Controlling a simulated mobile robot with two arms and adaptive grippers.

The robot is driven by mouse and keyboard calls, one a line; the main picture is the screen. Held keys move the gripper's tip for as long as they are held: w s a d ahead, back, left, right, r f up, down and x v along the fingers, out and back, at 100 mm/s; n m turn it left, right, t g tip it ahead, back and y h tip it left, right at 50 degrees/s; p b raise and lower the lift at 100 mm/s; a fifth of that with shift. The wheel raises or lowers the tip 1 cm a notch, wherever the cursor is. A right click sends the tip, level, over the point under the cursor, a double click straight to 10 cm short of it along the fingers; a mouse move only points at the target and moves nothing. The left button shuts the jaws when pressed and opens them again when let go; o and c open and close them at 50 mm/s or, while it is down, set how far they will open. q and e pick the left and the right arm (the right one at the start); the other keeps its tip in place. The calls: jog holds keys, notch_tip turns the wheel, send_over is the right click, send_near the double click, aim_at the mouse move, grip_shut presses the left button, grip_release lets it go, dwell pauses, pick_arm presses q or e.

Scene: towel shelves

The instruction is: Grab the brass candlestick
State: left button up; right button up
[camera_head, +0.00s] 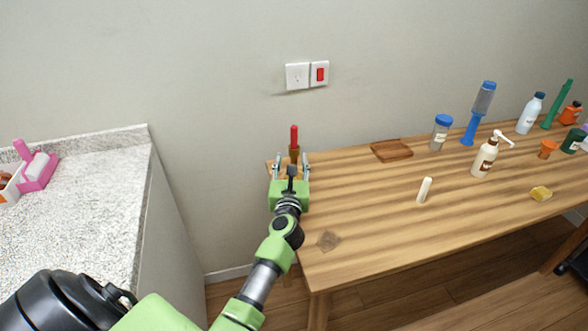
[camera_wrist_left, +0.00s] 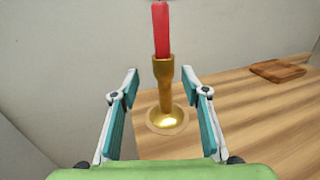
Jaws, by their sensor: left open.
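The brass candlestick (camera_wrist_left: 166,92) stands upright on the wooden table with a red candle (camera_wrist_left: 161,30) in it. In the head view the candlestick (camera_head: 294,153) is at the table's left end near the wall, its lower part hidden by my gripper. My left gripper (camera_head: 291,165) is open, with its fingers pointing at the candlestick. In the left wrist view the two teal-padded fingers of my left gripper (camera_wrist_left: 160,95) are spread to either side of the candlestick, with gaps on both sides. The round brass base (camera_wrist_left: 167,120) shows between them. My right gripper is not in view.
The wooden table (camera_head: 365,225) also bears a brown board (camera_head: 391,150), a white stick-like item (camera_head: 424,190), a pump bottle (camera_head: 485,157) and several bottles to the right. A speckled counter (camera_head: 90,190) stands at the left. The wall is close behind the candlestick.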

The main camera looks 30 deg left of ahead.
aim_at(294, 154)
pick_arm(q)
jog(key=x, duration=0.4)
jog(key=shift+w, duration=0.5)
jog(key=shift+d, duration=0.1)
jog(key=shift+r, duration=0.1)
grip_shut()
jog(key=shift+r, duration=0.15)
